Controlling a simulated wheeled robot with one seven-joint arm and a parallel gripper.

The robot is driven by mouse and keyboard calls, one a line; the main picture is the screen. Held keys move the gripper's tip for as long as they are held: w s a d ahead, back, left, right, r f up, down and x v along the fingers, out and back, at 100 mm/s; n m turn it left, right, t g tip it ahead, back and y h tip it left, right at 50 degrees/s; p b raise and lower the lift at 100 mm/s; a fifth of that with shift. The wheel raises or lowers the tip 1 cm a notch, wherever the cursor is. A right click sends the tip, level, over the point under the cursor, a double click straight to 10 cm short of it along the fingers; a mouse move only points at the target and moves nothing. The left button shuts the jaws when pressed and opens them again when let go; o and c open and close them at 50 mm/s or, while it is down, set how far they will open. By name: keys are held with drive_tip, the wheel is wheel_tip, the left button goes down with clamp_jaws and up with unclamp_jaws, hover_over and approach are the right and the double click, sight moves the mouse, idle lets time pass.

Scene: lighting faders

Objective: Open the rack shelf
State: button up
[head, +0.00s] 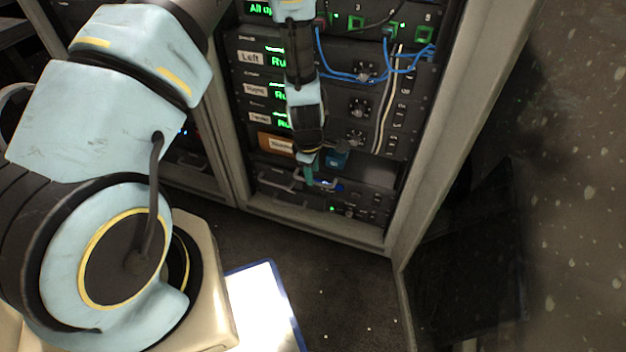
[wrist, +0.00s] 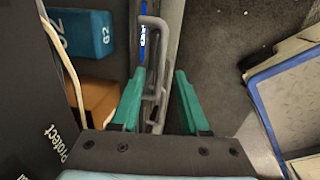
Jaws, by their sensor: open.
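The rack shelf (head: 345,176) is a low dark unit near the bottom of the open equipment rack, with grey bar handles on its front. The left handle (head: 275,179) is clear of my arm. My gripper (head: 312,174) is down at the front near another handle, which it partly hides in the head view. In the wrist view my gripper (wrist: 160,74) has its two green fingers apart, and a grey loop handle (wrist: 160,45) shows between them, nearer the left finger. I cannot tell whether either finger touches it.
A blue box (wrist: 82,35) marked G2 and an orange-brown box (wrist: 98,98) are beside the handle. Blue cables (head: 345,77) and a pale cable (head: 386,105) hang above. The rack's pale right post (head: 440,130) stands close by. Dark floor (head: 320,270) in front is mostly clear.

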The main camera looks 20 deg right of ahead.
drive_tip(key=shift+w+d+f, duration=0.1)
drive_tip(key=shift+f, duration=0.65)
drive_tip(key=shift+w+d+f, duration=0.1)
drive_tip(key=shift+f, duration=0.6)
clamp_jaws()
idle(0.4)
